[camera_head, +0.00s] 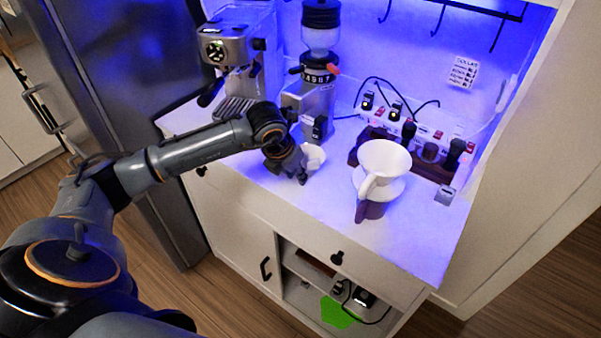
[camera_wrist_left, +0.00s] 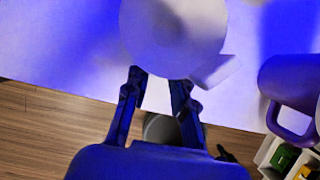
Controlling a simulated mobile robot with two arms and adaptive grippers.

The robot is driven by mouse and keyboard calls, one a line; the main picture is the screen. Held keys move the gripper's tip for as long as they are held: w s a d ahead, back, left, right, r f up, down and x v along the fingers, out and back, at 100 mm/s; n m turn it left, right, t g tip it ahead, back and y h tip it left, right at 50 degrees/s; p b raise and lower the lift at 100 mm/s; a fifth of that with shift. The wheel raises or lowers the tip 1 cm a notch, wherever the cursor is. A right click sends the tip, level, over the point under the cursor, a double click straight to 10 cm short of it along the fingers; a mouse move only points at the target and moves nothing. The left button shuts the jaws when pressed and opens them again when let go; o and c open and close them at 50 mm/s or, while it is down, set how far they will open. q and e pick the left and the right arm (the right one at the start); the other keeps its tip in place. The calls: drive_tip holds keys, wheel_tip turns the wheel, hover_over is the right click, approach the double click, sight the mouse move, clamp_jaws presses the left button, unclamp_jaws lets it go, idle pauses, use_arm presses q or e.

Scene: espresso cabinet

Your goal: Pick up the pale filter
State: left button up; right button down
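A small white cup-like piece, which looks like the pale filter (camera_head: 314,156), stands on the white counter right beside my left gripper (camera_head: 301,175), partly hidden by it. In the left wrist view the pale filter (camera_wrist_left: 175,30) is large at the top, round with a short tab at its lower right. My left gripper (camera_wrist_left: 158,78) has its two fingers spread, with tips at the filter's near edge. I cannot tell whether they touch it. A white cone dripper (camera_head: 384,158) with a handle sits above a purple-based vessel (camera_head: 370,210) farther right. My right gripper is not in view.
An espresso machine (camera_head: 235,50) and a grinder (camera_head: 318,75) stand behind the gripper. A wooden rack (camera_head: 424,164) with dark tools and cables lies at the back right. An open shelf (camera_head: 310,300) lies below.

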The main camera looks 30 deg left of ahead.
use_arm(q)
drive_tip(key=o, duration=1.1)
drive_tip(key=shift+r, duration=0.15)
